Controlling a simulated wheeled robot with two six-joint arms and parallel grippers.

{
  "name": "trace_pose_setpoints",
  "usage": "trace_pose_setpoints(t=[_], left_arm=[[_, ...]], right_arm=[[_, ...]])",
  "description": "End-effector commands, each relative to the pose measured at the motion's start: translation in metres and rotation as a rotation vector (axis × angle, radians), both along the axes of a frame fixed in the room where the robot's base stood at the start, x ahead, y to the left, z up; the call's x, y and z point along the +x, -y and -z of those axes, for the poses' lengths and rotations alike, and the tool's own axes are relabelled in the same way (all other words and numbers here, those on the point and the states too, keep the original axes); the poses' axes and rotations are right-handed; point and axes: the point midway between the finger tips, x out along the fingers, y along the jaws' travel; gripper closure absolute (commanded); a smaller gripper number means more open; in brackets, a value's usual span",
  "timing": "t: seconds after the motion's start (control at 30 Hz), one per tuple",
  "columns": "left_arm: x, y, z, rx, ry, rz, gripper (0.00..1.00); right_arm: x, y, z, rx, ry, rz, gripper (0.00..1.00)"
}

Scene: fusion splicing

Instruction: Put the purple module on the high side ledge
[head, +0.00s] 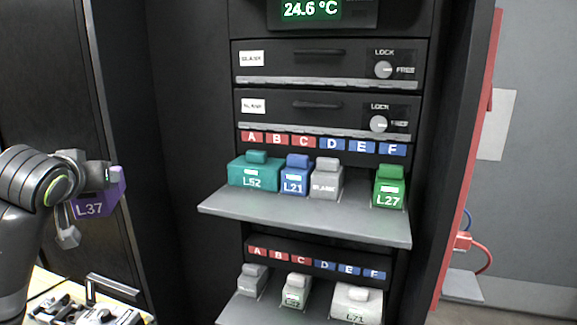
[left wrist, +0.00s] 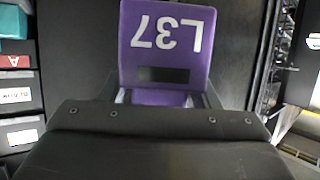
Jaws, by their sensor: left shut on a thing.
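The purple module (head: 112,200), marked L37, is at the left of the head view, held in the air in front of the dark cabinet side. My left gripper (head: 95,178) is shut on it. In the left wrist view the purple module (left wrist: 165,45) sticks out beyond the gripper's dark body, its L37 marking upside down; the fingertips are mostly hidden. I cannot make out for certain which surface is the high side ledge. My right gripper is not in view.
An upper rack shelf (head: 300,212) holds a teal module (head: 250,175), a blue module (head: 295,180), a grey module (head: 326,185) and a green module (head: 389,192), with a gap before the green one. A lower shelf (head: 262,313) holds pale modules. A bench with equipment (head: 85,310) is at lower left.

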Motion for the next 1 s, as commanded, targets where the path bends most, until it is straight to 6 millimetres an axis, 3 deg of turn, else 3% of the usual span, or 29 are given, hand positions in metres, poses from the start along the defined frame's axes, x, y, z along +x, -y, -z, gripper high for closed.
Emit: trace_pose_setpoints(t=[0.03,0.2,0.57,1.0], left_arm=[[-0.010,-0.002,0.015,0.005,-0.003,-0.003,0.73],[-0.040,-0.005,0.052,0.005,-0.001,-0.008,0.73],[-0.090,-0.005,0.096,0.003,-0.001,-0.005,0.73],[-0.078,0.047,0.125,-0.011,0.001,0.094,0.73]], right_arm=[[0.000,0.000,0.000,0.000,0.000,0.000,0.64],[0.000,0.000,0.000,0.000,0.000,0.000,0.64],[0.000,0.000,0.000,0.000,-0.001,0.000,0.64],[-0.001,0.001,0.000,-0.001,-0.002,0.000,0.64]])
